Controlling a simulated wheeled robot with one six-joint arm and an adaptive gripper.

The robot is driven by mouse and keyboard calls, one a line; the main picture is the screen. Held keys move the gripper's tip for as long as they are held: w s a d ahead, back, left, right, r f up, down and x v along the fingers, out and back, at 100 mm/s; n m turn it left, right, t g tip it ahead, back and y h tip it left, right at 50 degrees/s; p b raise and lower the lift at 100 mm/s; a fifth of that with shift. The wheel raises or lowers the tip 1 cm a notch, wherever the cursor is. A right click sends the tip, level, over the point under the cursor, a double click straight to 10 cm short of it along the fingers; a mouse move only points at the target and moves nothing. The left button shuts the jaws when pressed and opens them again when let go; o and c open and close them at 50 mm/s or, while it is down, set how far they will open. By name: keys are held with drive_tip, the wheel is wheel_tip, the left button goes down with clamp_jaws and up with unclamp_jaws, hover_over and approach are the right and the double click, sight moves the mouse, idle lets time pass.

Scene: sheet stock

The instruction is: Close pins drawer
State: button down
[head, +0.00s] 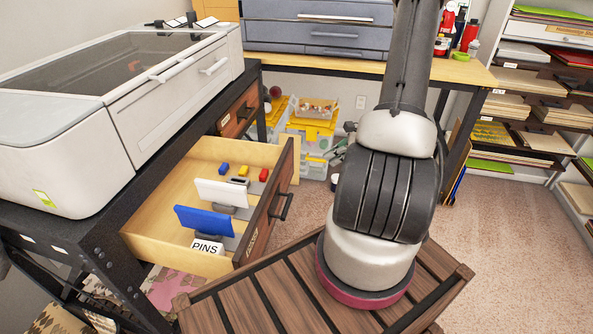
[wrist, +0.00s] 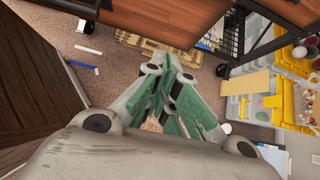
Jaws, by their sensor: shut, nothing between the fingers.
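The pins drawer (head: 268,200) stands open under the white machine in the head view. Its brown wooden front has a dark handle (head: 284,205) and faces right, toward my arm.
The white machine (head: 120,95) sits on a black-framed table above the drawer. Another brown drawer front (head: 239,110) lies farther back. Yellow and grey bins (head: 312,130) stand on the floor beyond. Shelves of sheet stock (head: 540,100) line the right. Carpet at the right is clear.

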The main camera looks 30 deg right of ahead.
approach(288, 175)
drive_tip(key=shift+d+x, duration=0.2)
drive_tip(key=shift+x, duration=1.05)
drive_tip(key=shift+d+x, duration=0.15)
drive_tip(key=shift+x, duration=1.15)
drive_tip(key=shift+w+a+f, duration=0.1)
drive_tip(key=shift+w+f, duration=0.05)
drive_tip(key=w+a, duration=2.2)
drive_tip(key=shift+w, duration=0.1)
drive_tip(key=shift+d, duration=0.1)
